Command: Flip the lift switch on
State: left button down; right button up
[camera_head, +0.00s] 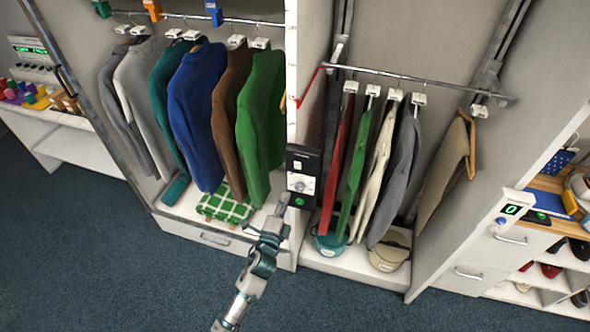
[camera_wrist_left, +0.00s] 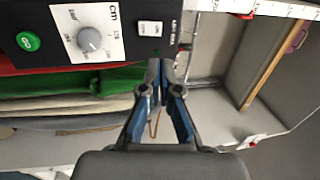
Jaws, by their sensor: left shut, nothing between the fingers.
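A black control panel (camera_head: 301,164) is mounted on the upright divider between the two wardrobe sections. My left gripper (camera_head: 283,203) is just below and left of the panel. In its wrist view the fingers (camera_wrist_left: 155,68) are shut and empty beside the panel. My right gripper is not in view.
Sweaters (camera_head: 198,115) hang left of the divider, above a green checked bundle (camera_head: 224,207). Trousers (camera_head: 357,165) hang from a rail (camera_head: 420,84) on the right. The blue floor in front is clear.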

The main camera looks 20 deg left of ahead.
aim_at(299, 163)
pick_arm(q)
jog(key=w, duration=0.3)
jog(key=w+d+r, duration=0.1)
jog(key=w, duration=0.2)
jog(key=w+p, duration=0.1)
jog(key=w, duration=0.3)
jog(key=shift+d+r, duration=0.25)
jog(key=shift+r, duration=0.15)
jog(key=shift+w+a, duration=0.2)
jog(key=shift+w, duration=0.3)
jog(key=shift+w+a, duration=0.1)
jog(key=shift+a, duration=0.15)
